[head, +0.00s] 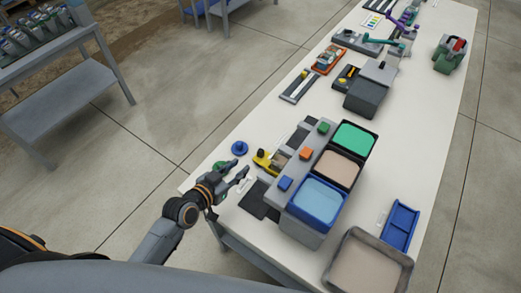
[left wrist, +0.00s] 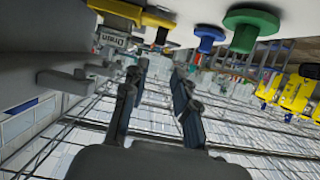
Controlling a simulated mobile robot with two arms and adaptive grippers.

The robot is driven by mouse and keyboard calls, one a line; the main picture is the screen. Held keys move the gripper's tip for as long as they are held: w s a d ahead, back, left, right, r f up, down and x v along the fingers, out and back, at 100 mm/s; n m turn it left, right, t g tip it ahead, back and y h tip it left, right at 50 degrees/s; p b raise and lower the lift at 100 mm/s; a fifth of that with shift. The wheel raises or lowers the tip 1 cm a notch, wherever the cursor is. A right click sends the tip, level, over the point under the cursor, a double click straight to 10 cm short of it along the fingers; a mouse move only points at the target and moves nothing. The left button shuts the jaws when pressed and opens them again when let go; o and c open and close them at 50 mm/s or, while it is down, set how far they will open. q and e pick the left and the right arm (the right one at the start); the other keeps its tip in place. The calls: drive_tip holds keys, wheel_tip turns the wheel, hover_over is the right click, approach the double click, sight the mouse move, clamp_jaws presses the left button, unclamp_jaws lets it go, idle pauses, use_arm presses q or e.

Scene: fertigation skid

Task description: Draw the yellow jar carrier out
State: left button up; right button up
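The yellow jar carrier (head: 263,161) sits at the near-left side of the skid unit, its inner end close to the grey housing. A small dark knob stands on it. My right gripper is out of view.
A blue knob (head: 239,148) and a green knob (head: 221,168) lie near the table's left edge, close to my gripper. The skid unit carries green (head: 355,139), peach (head: 338,168) and blue (head: 320,200) trays. A grey bin (head: 337,275) stands at the near right.

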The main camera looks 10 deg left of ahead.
sight(260, 152)
use_arm(q)
drive_tip(key=x, duration=1.3)
drive_tip(key=shift+d+f, duration=0.1)
drive_tip(key=shift+d, duration=0.1)
clamp_jaws()
